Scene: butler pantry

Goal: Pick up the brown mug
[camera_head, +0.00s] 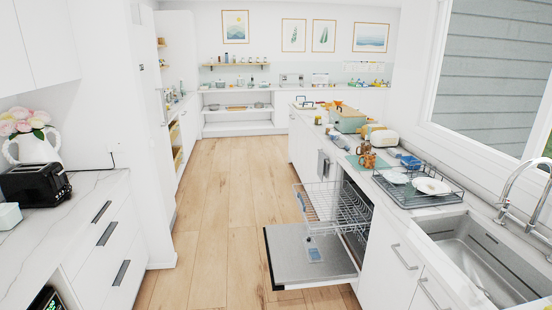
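A small brown thing (367,158) that looks like the brown mug stands on the right counter, just behind the dish rack. It is too small to make out its handle or opening clearly. A green mat or board (355,162) lies by it. My gripper is not in view.
The dishwasher door (312,258) is open and its rack (318,203) is pulled out into the aisle below the right counter. A dish rack with plates (422,203) and a sink (485,258) are nearer. The wooden floor (215,215) to the left is clear.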

